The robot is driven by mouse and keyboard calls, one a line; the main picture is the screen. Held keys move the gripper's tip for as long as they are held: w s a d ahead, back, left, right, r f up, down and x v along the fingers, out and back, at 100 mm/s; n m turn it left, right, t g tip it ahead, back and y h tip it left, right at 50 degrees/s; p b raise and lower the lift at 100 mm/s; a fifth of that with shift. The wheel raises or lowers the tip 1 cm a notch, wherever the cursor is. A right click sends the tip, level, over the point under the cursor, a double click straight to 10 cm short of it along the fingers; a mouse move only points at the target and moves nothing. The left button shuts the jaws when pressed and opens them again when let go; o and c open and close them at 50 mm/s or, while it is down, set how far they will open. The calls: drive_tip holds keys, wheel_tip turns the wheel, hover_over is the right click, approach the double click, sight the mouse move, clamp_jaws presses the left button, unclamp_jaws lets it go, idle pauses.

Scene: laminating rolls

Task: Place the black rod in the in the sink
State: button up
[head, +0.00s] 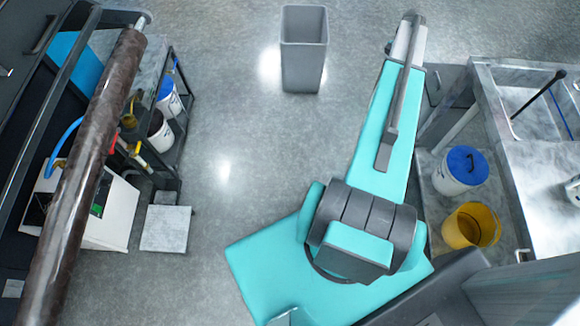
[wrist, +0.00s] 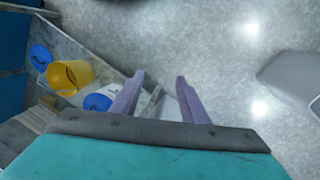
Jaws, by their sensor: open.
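A thin black rod (head: 538,96) leans at a slant in the sink (head: 510,100) at the right of the head view. Its lower end is inside the basin and its upper end reaches over the far rim. My gripper (wrist: 157,80) shows in the wrist view with its two fingers apart and nothing between them. It is over the floor, away from the rod. In the head view my teal arm stretches toward the top, left of the sink, and its fingers cannot be made out. The rod is not visible in the wrist view.
A grey bin (head: 304,60) stands on the floor at the top. A white bucket with a blue lid (head: 461,170) and a yellow bucket (head: 471,226) sit on a shelf below the sink counter. A large brown roll (head: 85,180) runs along the left. The middle floor is clear.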

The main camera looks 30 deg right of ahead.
drive_tip(key=a+f+n+g, duration=0.1)
drive_tip(key=a+f+n, duration=0.3)
drive_tip(key=a, duration=0.7)
drive_tip(key=a+f+n, duration=0.2)
drive_tip(key=a+f, duration=0.4)
drive_tip(key=a, duration=0.4)
drive_tip(key=a+f+n+g, duration=0.1)
drive_tip(key=a+f+n, duration=0.3)
drive_tip(key=a, duration=0.7)
drive_tip(key=s+a+f+n, duration=0.4)
drive_tip(key=s+a, duration=0.4)
drive_tip(key=a, duration=0.2)
drive_tip(key=s+a+f+n+g, duration=0.1)
drive_tip(key=s+a+f+n, duration=0.2)
drive_tip(key=s+a, duration=0.5)
drive_tip(key=a+n, duration=0.1)
drive_tip(key=a, duration=0.2)
drive_tip(key=shift+s+a+f+n+g+h, duration=0.2)
drive_tip(key=shift+s+f+n+g+h, duration=0.1)
drive_tip(key=shift+s+f+h, duration=0.1)
drive_tip(key=f+b, duration=0.5)
drive_tip(key=b, duration=0.1)
drive_tip(key=shift+s+f, duration=0.2)
